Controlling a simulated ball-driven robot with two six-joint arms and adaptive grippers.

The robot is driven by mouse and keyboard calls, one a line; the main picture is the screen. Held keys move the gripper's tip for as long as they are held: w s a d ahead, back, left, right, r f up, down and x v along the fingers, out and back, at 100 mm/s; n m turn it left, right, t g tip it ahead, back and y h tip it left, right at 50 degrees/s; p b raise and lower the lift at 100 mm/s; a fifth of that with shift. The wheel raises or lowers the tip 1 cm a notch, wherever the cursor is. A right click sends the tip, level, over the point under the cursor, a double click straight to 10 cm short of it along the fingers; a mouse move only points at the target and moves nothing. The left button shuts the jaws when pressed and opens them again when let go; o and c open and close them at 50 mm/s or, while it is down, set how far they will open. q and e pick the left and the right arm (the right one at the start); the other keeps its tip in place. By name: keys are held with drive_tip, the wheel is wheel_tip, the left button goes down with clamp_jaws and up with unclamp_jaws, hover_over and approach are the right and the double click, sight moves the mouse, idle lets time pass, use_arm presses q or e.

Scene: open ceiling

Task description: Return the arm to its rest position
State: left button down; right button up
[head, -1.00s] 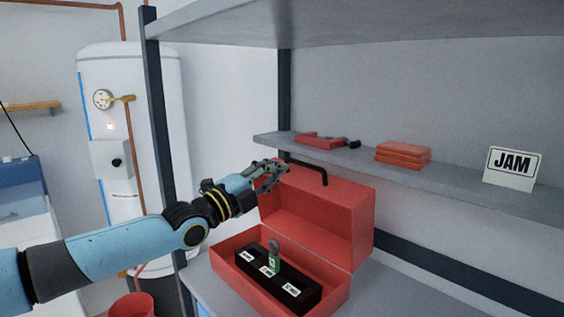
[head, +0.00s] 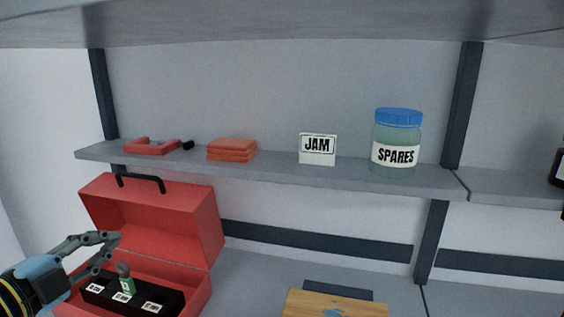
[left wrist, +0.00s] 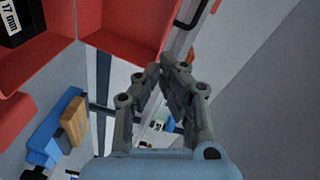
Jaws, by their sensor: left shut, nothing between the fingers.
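My left gripper (head: 108,238) is at the lower left of the head view, in front of the open red toolbox (head: 160,225). Its fingers are shut and hold nothing. In the left wrist view the closed fingers (left wrist: 165,70) point up the picture, with the red toolbox (left wrist: 120,25) at the top left. A black tray (head: 170,303) with white labels lies inside the toolbox. A small green-tagged item (head: 126,285) stands in the tray. My right gripper is not in view.
The shelf (head: 270,176) above carries a red tool (head: 150,147), folded red cloths (head: 232,150), a JAM sign (head: 317,149) and a blue-lidded SPARES jar (head: 397,140). A wooden board (head: 335,304) lies on the lower surface. Bare surface lies between toolbox and board.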

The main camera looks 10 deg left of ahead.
use_arm(q)
drive_tip(key=s+d+f+n+g+y, duration=0.1)
drive_tip(key=s+d+f+n+g, duration=0.55)
drive_tip(key=s+d, duration=0.2)
drive_tip(key=s+f+n+g+y, duration=0.1)
drive_tip(key=s+n+g+y, duration=0.2)
drive_tip(key=s+n+g, duration=0.8)
drive_tip(key=s+a+f+m+t+b, duration=0.15)
drive_tip(key=f+b, duration=0.35)
drive_tip(key=f, duration=1.3)
drive_tip(key=s+f+t+b, duration=0.1)
drive_tip(key=s+f+b, duration=0.3)
drive_tip(key=f, duration=1.4)
drive_tip(key=s+f+b, duration=0.4)
drive_tip(key=s+f, duration=0.4)
drive_tip(key=f, duration=0.4)
drive_tip(key=s+a+f+g+b, duration=0.1)
drive_tip(key=s+f+b, duration=0.4)
drive_tip(key=s+f, duration=0.4)
wheel_tip(320, 180, down, 3)
drive_tip(key=shift+s+a+f, duration=0.15)
drive_tip(key=shift+s+f, duration=0.05)
drive_tip(key=shift+s, duration=0.1)
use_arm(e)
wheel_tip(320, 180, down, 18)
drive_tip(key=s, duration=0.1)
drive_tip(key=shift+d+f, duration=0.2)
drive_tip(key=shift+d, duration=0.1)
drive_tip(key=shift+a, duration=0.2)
